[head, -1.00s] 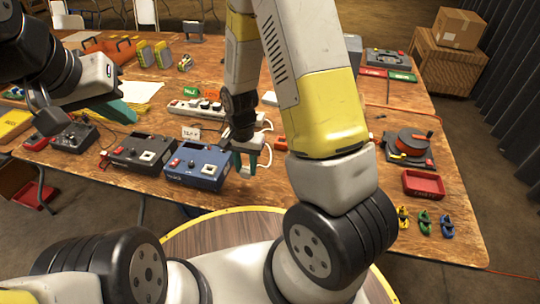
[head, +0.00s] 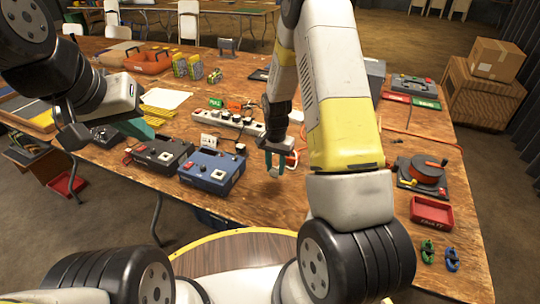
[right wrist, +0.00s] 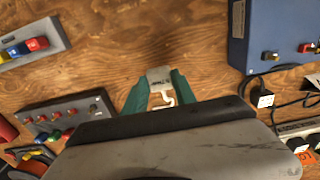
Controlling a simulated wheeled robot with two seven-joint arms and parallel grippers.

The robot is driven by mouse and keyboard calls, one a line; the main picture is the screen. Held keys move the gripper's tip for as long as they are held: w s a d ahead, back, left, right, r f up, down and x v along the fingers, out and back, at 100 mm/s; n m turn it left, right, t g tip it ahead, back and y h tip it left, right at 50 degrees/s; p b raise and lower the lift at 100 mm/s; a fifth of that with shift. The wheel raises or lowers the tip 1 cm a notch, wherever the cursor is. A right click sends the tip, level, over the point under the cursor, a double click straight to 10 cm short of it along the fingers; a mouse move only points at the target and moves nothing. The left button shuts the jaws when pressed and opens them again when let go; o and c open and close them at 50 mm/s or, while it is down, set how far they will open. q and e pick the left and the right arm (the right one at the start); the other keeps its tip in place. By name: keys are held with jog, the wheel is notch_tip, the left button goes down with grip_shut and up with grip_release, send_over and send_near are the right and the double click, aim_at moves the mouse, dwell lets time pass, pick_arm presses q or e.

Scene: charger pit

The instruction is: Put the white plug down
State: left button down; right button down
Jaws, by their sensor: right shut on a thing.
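My right gripper (head: 275,164) is over the table to the right of the blue box (head: 212,170). In the right wrist view its teal fingers (right wrist: 160,92) are shut on a small white thing, which looks like the white plug (right wrist: 159,76). The plug sits between the fingertips with bare wood behind it; I cannot tell how high it is. In the head view it is mostly hidden by the fingers. My left gripper (head: 138,128) is at the left, above the table near the dark boxes; its fingers are too covered to tell their opening.
The white power strip (head: 228,121) with plugs lies behind the gripper. A dark box (head: 158,155) stands left of the blue one. A red tray (head: 432,212), an orange cable reel (head: 421,172) and small clips (head: 428,250) are at right. Bare wood lies around the gripper.

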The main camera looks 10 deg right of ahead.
jog(key=shift+w+d, duration=0.55)
jog(key=shift+w, duration=0.05)
jog(key=shift+f, duration=1.8)
jog(key=shift+f, duration=0.15)
jog(key=c, duration=1)
grip_release()
